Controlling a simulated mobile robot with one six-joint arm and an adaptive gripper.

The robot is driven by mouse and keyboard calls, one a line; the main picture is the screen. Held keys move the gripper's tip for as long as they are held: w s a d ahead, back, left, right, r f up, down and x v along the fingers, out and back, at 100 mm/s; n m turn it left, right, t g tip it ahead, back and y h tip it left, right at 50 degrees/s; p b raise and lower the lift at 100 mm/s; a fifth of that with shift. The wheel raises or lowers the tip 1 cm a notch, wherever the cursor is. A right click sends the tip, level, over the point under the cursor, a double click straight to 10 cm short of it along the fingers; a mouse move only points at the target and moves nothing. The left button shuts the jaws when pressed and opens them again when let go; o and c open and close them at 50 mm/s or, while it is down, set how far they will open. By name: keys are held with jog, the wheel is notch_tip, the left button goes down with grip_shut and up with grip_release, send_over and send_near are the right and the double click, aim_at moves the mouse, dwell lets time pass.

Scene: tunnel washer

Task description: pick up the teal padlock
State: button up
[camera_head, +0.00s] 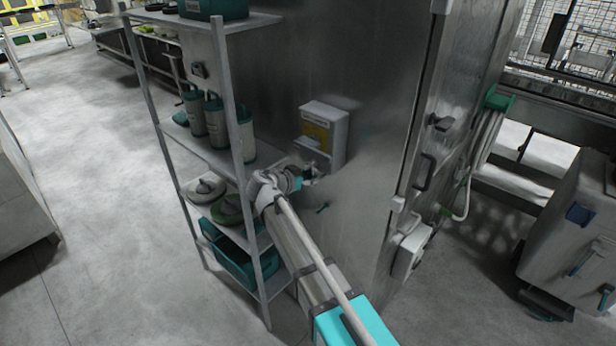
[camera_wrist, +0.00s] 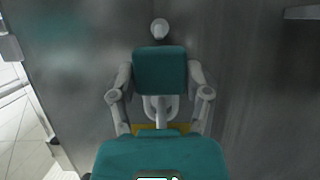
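In the wrist view a teal padlock (camera_wrist: 160,72) shows as a boxy body with a pale grey shackle on the side toward my palm. The grey fingers of my gripper (camera_wrist: 160,85) lie along both sides of it, with no gap visible at either side, so it looks gripped. In the head view my gripper (camera_head: 308,175) is at the steel wall, just below a white box with a yellow panel (camera_head: 318,133). The padlock is too small there to make out clearly. Whether its shackle still hangs on something is hidden.
A grey shelf rack (camera_head: 232,108) with teal canisters (camera_head: 216,120) and bins stands close left of my arm. A round pale knob (camera_wrist: 160,28) lies beyond the padlock. Open floor (camera_head: 90,180) is at left.

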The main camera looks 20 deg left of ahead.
jog(key=c, duration=0.4)
jog(key=shift+r, duration=0.1)
jog(key=shift+r+p, duration=0.7)
jog(key=shift+p, duration=0.1)
jog(key=s+a, duration=0.2)
jog(key=s, duration=0.3)
jog(key=s+a, duration=0.2)
jog(key=s, duration=0.4)
jog(key=s+a, duration=0.3)
jog(key=s, duration=0.2)
jog(key=shift+s+f, duration=0.1)
jog(key=shift+s, duration=0.2)
